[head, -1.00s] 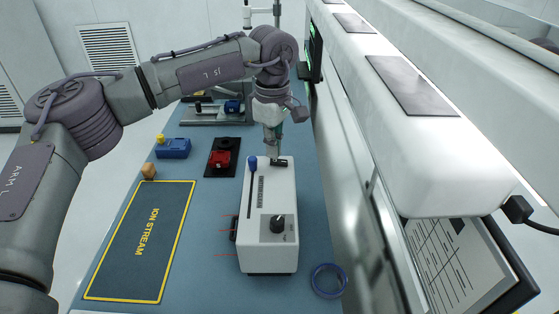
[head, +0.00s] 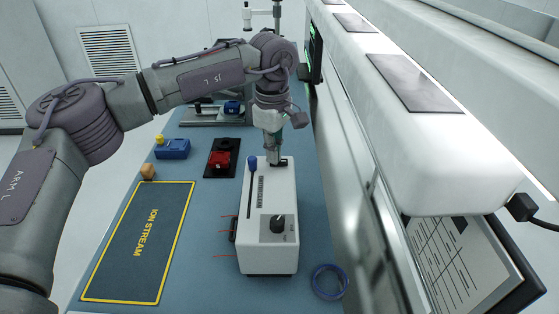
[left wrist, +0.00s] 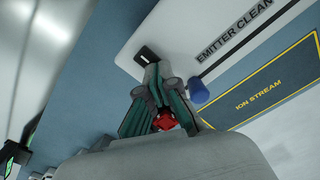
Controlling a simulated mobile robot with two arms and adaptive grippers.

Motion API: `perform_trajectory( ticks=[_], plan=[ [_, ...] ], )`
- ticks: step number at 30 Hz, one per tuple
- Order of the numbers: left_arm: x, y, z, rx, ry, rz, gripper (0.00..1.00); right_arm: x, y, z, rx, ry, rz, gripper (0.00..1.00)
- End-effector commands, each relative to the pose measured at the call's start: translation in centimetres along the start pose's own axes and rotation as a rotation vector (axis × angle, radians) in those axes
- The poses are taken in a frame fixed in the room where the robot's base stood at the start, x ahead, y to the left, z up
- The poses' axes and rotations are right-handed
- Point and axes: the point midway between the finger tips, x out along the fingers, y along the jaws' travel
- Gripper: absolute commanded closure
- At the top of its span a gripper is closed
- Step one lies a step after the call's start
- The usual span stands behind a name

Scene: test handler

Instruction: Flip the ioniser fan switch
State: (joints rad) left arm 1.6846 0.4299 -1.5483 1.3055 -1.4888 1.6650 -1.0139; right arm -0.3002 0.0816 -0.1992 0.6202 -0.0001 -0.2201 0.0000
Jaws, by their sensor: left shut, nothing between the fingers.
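The ioniser fan (head: 268,238) is a white box on the blue bench mat, with a black knob and a blue-tipped lever (head: 252,163) in a slot. Its black switch (head: 282,161) is at the far end of the top face, partly hidden by my left gripper (head: 275,162). The left gripper is shut and empty, pointing down with its tips at the switch. In the left wrist view the tips (left wrist: 152,68) are just beside or on the switch (left wrist: 146,54); contact and the rocker's position cannot be told. My right gripper is not in view.
The "ION STREAM" mat (head: 140,245) lies left of the fan. A red device (head: 219,159) and a blue one (head: 172,149) stand beyond it. A blue ring (head: 329,281) lies at the near right. The white machine wall (head: 350,160) bounds the right side.

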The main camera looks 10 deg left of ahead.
Motion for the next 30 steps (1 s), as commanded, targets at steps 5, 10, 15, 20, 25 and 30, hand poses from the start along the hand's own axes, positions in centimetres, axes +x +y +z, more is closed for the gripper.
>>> perform_trajectory(
  ticks=[5, 10, 15, 20, 25, 30],
  plan=[
    [0.4, 0.0, 0.0, 0.0, 0.0, -0.001, 1.0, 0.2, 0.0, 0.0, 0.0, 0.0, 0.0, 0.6],
    [0.4, -0.1, 0.0, 0.0, 0.0, -0.003, 1.0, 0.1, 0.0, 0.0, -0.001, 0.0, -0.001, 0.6],
    [-0.6, -0.1, 0.0, 0.001, 0.0, -0.003, 1.0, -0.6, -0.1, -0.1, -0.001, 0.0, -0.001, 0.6],
    [-2.0, 0.0, 0.0, 0.0, 0.0, -0.002, 1.0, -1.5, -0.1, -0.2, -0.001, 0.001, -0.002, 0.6],
    [-3.5, 0.0, 0.0, 0.0, 0.0, -0.001, 1.0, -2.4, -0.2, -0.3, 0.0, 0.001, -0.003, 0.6],
    [-4.8, 0.0, 0.0, 0.0, 0.0, 0.0, 1.0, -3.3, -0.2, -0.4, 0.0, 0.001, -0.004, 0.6]
  ],
)
